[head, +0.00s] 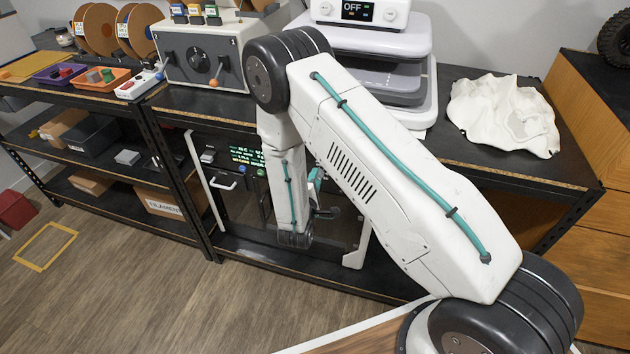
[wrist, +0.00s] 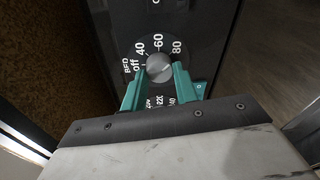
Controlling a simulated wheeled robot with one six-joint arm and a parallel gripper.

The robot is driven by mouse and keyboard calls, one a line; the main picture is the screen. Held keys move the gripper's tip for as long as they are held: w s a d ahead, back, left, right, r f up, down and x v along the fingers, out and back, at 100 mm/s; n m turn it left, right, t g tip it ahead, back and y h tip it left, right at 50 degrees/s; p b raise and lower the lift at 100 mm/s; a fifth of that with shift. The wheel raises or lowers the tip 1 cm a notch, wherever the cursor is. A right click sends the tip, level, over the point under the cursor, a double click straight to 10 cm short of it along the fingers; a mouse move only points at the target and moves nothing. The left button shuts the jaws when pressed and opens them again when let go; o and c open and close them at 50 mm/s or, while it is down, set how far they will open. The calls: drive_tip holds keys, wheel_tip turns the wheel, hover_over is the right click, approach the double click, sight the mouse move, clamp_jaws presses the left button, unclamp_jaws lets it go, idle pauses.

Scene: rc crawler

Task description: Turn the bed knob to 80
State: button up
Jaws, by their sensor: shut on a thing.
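The bed knob (wrist: 158,66) is a round grey dial on a dark panel in the wrist view. Its printed scale reads "off", 40, 60 and 80, with the word "BED" beside "off". My gripper (wrist: 163,77) has its two teal fingers on either side of the knob and is shut on it. I cannot make out clearly which mark the knob points to. In the head view the printer's panel with its lit green display (head: 247,156) sits under the bench.
Below the knob in the wrist view are more printed numbers, partly covered by my fingers. The bench top (head: 480,160) is above the printer, with a crumpled white sheet (head: 503,112) on it. A grey control box (head: 205,55) stands at the left. Wooden floor (head: 130,290) in front is clear.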

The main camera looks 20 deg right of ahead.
idle(0.3)
drive_tip(key=o, duration=1)
drive_tip(key=shift+c, duration=0.2)
drive_tip(key=v, duration=0.7)
drive_tip(key=shift+s+a, duration=0.2)
drive_tip(key=shift+s, duration=0.2)
